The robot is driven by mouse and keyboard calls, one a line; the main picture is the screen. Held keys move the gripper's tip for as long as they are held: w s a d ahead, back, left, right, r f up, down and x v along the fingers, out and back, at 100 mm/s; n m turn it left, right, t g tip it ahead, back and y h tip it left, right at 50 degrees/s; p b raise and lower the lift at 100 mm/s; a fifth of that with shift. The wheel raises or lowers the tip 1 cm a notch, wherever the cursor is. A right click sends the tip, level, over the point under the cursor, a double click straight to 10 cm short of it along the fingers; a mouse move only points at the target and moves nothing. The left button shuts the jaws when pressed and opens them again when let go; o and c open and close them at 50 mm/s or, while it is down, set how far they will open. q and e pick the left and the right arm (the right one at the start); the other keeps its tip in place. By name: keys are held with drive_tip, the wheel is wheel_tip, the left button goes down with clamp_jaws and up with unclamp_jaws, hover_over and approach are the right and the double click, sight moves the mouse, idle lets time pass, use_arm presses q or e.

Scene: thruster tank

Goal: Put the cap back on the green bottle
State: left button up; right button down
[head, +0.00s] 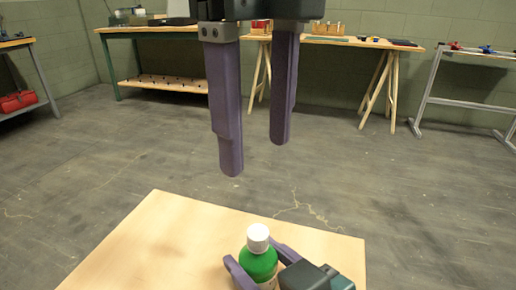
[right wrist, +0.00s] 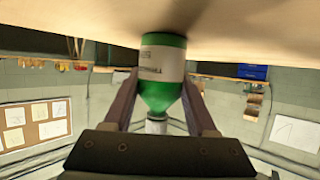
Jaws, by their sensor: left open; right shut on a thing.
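The green bottle (head: 258,264) stands upright on the light wooden table near the bottom of the head view. A white cap (head: 258,237) sits on its top; I cannot tell how tightly. My right gripper (head: 255,257) is shut on the bottle's body, one finger on each side. In the right wrist view the bottle (right wrist: 163,75) appears upside down between my fingers, with a white label and the white cap (right wrist: 156,126) at the neck end. My left gripper (head: 256,157) is open and empty, fingers pointing down, above the bottle and apart from it.
The wooden table (head: 165,235) is bare around the bottle in the head view. Beyond it lies open grey floor (head: 400,220). Workbenches (head: 160,85) and a trestle table (head: 350,42) with items stand along the far wall. A red bag (head: 18,101) is on a left shelf.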

use_arm(q)
drive_tip(key=shift+r, duration=0.35)
use_arm(e)
drive_tip(key=shift+c, duration=0.6)
unclamp_jaws()
use_arm(q)
wheel_tip(320, 180, up, 3)
drive_tip(key=p, duration=0.2)
drive_tip(key=shift+f+p, duration=0.2)
drive_tip(key=shift+p, duration=0.15)
use_arm(e)
drive_tip(key=v, duration=1)
